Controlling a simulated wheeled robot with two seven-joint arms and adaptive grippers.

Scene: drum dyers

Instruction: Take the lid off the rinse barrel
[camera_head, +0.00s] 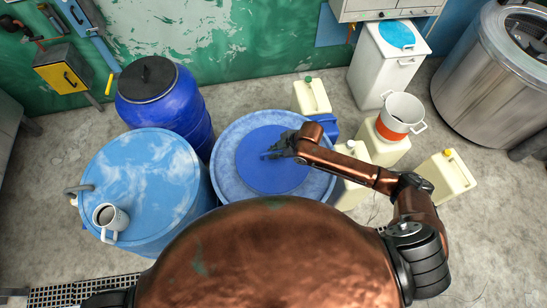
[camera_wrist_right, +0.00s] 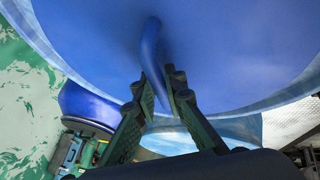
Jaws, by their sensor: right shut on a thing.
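A wide blue barrel lid (camera_head: 252,178) with a paler, mottled rim lies in the middle of the head view, over the barrel I take to be the rinse barrel. The barrel's body is mostly hidden. My right gripper (camera_head: 276,151) is at the middle of the lid. In the right wrist view its fingers (camera_wrist_right: 157,98) are shut on the lid's curved blue handle (camera_wrist_right: 151,45). I cannot tell whether the lid rests on the barrel or is raised. My left gripper is not in view.
A light-blue barrel (camera_head: 150,175) with a white mug (camera_head: 110,218) stands left. A dark-blue barrel (camera_head: 165,100) with a black lid is behind. Cream canisters (camera_head: 447,178) and a white-and-orange pot (camera_head: 400,113) stand right. A steel drum (camera_head: 490,75) is far right.

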